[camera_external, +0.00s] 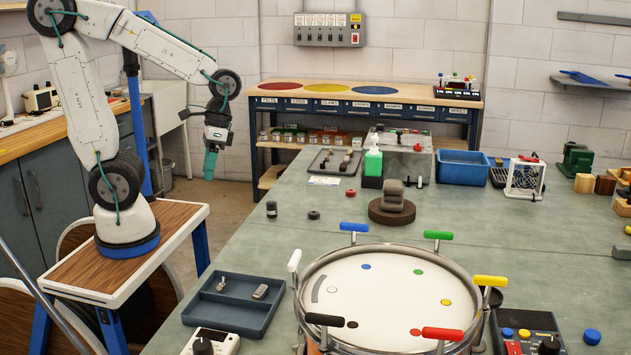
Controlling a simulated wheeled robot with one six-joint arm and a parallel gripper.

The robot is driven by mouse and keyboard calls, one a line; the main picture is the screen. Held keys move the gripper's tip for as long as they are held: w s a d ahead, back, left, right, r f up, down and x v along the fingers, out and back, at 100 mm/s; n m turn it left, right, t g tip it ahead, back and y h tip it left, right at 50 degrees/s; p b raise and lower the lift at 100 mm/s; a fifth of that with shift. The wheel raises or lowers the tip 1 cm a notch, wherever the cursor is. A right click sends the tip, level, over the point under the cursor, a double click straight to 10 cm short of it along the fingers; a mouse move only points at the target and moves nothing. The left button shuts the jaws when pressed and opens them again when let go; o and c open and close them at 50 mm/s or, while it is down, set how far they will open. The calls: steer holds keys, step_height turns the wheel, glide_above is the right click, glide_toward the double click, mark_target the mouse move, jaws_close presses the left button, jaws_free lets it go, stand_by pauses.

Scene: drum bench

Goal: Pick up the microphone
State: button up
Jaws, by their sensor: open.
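No object is clearly recognisable as the microphone at this size. A small grey metallic piece (260,291) lies in the dark blue tray (238,325) at the front left of the bench; I cannot tell whether it is the microphone. A smaller dark piece (221,284) lies left of it in the same tray. A small dark upright cylinder (272,209) stands near the bench's left edge. My gripper (210,165), with teal fingers, hangs pointing down beyond the bench's left edge, far from the tray. It is open and holds nothing visible; the finger gap is hard to see.
A large round drum (385,265) with coloured handles fills the front middle of the bench. Behind it, a grey-brown block (393,195) sits on a round base. A green bottle (373,165) and blue bin (461,168) stand farther back. The bench's right middle is mostly clear.

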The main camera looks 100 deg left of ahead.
steer(key=w+a+f+n+h, duration=0.3)
steer(key=a+f+n+h, duration=0.3)
steer(key=a, duration=0.3)
steer(key=n+t+h, duration=0.3)
steer(key=n+t, duration=0.3)
steer(key=n, duration=0.3)
glide_toward(272, 209)
steer(key=s+d+f, duration=0.2)
steer(key=s, duration=0.1)
steer(key=s+d+f, duration=0.1)
steer(key=shift+s, duration=0.3)
steer(key=shift+w+a+f+n+t+h, duration=0.2)
steer(key=shift+w+a+n+t, duration=0.15)
steer(key=shift+w+a, duration=0.2)
steer(key=shift+w+a+f+n+t+h, duration=0.2)
steer(key=shift+w+a+n+t, duration=0.15)
steer(key=shift+w+a, duration=0.15)
steer(key=shift+w+a+r+n+t, duration=0.3)
steer(key=shift+w+r, duration=0.25)
steer(key=shift+w, duration=0.15)
steer(key=shift+d, duration=0.35)
steer(key=x, duration=0.7)
steer(key=shift+w+f, duration=0.15)
steer(key=shift+w, duration=0.15)
steer(key=c, duration=1.1)
